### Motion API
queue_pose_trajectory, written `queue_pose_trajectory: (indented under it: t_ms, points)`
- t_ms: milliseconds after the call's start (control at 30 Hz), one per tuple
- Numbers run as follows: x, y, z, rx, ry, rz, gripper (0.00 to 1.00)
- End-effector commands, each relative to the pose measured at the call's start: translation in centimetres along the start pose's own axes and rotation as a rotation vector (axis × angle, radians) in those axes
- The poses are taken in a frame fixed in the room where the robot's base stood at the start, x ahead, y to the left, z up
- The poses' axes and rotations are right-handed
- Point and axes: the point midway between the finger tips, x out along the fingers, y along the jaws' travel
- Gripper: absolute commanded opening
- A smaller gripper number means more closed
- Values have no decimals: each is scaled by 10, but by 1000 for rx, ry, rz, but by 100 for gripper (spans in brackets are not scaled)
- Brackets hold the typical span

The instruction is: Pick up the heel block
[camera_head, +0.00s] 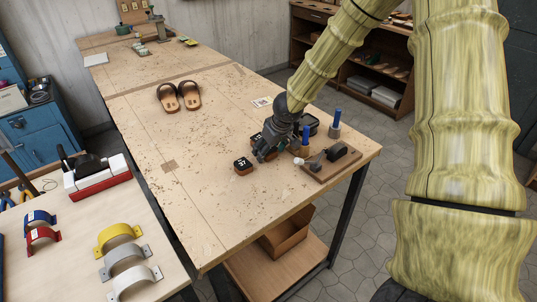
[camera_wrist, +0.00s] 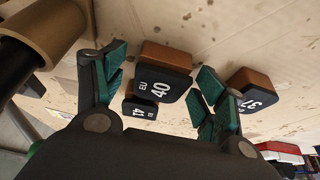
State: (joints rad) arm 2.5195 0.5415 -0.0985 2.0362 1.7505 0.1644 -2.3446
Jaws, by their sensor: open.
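Several heel blocks with brown sides and black, size-numbered faces are on the workbench. In the wrist view, the block marked EU 40 (camera_wrist: 163,84) sits between my open gripper's green-padded fingers (camera_wrist: 160,74), with visible space on both sides. The block marked 41 (camera_wrist: 138,110) shows beyond it, partly covered. The block marked 37 (camera_wrist: 258,92) is just outside the right finger. In the head view, my gripper (camera_head: 263,154) is low over the bench; one block (camera_head: 243,166) lies to its left, and another (camera_head: 255,138) is partly hidden behind it. The EU 40 block is hidden there.
Blue-topped tools (camera_head: 335,122) and a wooden board with a dark piece (camera_head: 318,168) stand close right of my gripper. Sandals (camera_head: 180,96) lie farther back on the workbench (camera_head: 205,205). The bench's front left is clear. A side table (camera_head: 60,278) holds coloured clamps.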

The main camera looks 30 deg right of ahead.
Motion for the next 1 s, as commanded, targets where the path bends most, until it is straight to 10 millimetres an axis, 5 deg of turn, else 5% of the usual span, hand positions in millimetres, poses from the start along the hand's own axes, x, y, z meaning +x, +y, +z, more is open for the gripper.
queue_pose_trajectory:
  t_ms: [100, 367, 467, 1000]
  points:
    - [0, 0, 0, 0, 0, 0, 71]
    - [0, 0, 0, 0, 0, 0, 24]
    - [0, 0, 0, 0, 0, 0, 18]
    - [-24, 0, -10, 3, 4, -3, 17]
